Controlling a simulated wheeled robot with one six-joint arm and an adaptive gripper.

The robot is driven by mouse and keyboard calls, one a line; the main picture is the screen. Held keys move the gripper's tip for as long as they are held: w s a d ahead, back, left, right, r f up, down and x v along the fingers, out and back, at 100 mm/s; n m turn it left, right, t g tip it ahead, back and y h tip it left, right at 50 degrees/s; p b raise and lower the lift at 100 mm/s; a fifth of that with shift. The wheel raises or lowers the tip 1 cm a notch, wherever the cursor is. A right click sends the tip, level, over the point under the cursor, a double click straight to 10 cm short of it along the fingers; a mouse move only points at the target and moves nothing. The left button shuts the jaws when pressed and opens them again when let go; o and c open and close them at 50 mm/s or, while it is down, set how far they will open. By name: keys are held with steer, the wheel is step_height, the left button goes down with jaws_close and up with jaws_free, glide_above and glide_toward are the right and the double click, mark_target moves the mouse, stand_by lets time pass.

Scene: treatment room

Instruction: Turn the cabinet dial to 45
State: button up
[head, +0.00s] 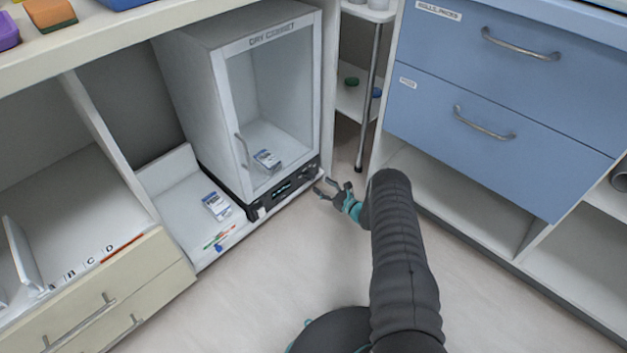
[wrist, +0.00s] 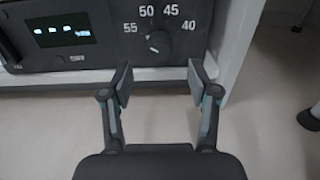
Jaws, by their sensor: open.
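The dry cabinet (head: 222,95) stands in the lower bay with its glass door closed. Its black front panel carries a dark round dial (wrist: 158,44), ringed by the marks 55, 50, 45 and 40. A small pale mark shows on the dial's left side, roughly toward 55; its exact setting is hard to read. My gripper (head: 325,186) is in front of the panel's right end. In the wrist view my gripper (wrist: 160,76) is open and empty, its fingers spread below the dial and apart from it.
A lit display (wrist: 62,30) is left of the dial. A white box (head: 216,206) and coloured pens (head: 219,237) lie on the shelf left of the cabinet. A metal table leg (head: 368,100) and blue drawers (head: 490,130) stand to the right. The floor in front is clear.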

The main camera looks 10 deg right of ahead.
mark_target(313, 179)
steer(key=x, duration=0.5)
steer(key=shift+w+a, duration=0.25)
steer(key=shift+w, duration=0.05)
jaws_close()
